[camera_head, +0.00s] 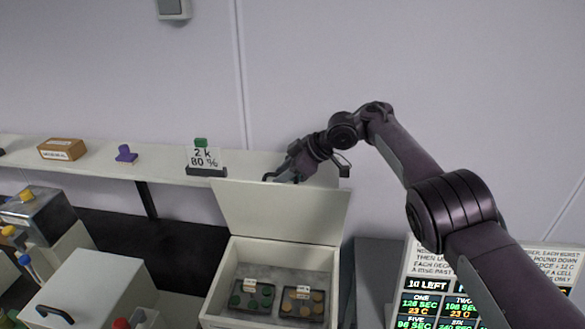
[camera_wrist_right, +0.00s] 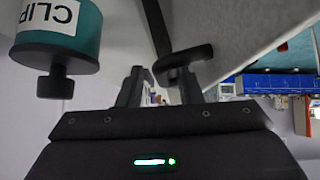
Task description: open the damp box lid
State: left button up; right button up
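The damp box (camera_head: 213,306) is a pale box in the lower middle of the head view. Its lid (camera_head: 280,212) stands raised at the back edge, so the inside shows. Two dark trays (camera_head: 252,296) with round samples lie in it. My right gripper (camera_head: 285,174) is just above the lid's upper edge. In the right wrist view its two fingers (camera_wrist_right: 163,88) are apart, with a dark knob-like part (camera_wrist_right: 184,62) close to the right finger. I cannot tell whether they touch. My left gripper is out of view.
A shelf (camera_head: 88,163) along the wall holds an orange-brown box (camera_head: 62,149), a purple item (camera_head: 125,153) and a sign (camera_head: 204,158). A white case (camera_head: 95,290) with a dark handle stands left. A display board (camera_head: 432,302) stands right. The wrist view shows a teal cylinder (camera_wrist_right: 85,35).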

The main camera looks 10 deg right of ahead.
jog(key=shift+d+r, duration=0.25)
jog(key=shift+d, duration=0.2)
jog(key=p+v, duration=0.3)
jog(key=v, duration=0.3)
jog(key=shift+s+p, duration=0.2)
jog(key=shift+p, duration=0.1)
jog(key=shift+a, duration=0.15)
jog(key=shift+f, duration=0.1)
